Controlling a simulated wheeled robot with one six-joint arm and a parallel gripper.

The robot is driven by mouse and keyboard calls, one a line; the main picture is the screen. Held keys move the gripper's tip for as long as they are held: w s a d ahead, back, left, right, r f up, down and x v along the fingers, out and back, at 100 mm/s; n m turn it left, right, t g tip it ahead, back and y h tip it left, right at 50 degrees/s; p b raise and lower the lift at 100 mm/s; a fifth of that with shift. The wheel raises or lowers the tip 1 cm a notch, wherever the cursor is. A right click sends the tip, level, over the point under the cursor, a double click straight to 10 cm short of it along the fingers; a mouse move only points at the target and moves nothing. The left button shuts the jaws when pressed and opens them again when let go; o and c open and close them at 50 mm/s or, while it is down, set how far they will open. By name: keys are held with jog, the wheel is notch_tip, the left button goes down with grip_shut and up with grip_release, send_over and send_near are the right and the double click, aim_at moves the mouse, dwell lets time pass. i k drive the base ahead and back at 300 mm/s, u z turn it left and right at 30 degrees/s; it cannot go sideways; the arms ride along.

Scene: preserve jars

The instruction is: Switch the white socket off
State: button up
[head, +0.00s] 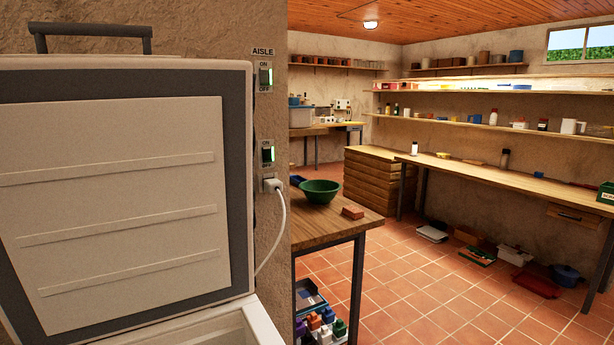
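The rocker positions are too small to tell. A small white fitting (341,104) shows on the far wall. My gripper is not in view.
A large raised lid (125,180) of a white chest fills the left side, close to the switches. A wooden table (335,228) with a green bowl (320,191) and a red block (353,212) stands right of the pillar. The tiled floor (400,275) beyond is largely open.

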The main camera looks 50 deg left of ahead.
aim_at(267, 159)
jog(key=i, duration=3.5)
jog(key=u, duration=3.65)
jog(key=i, duration=0.5)
jog(key=k, duration=0.65)
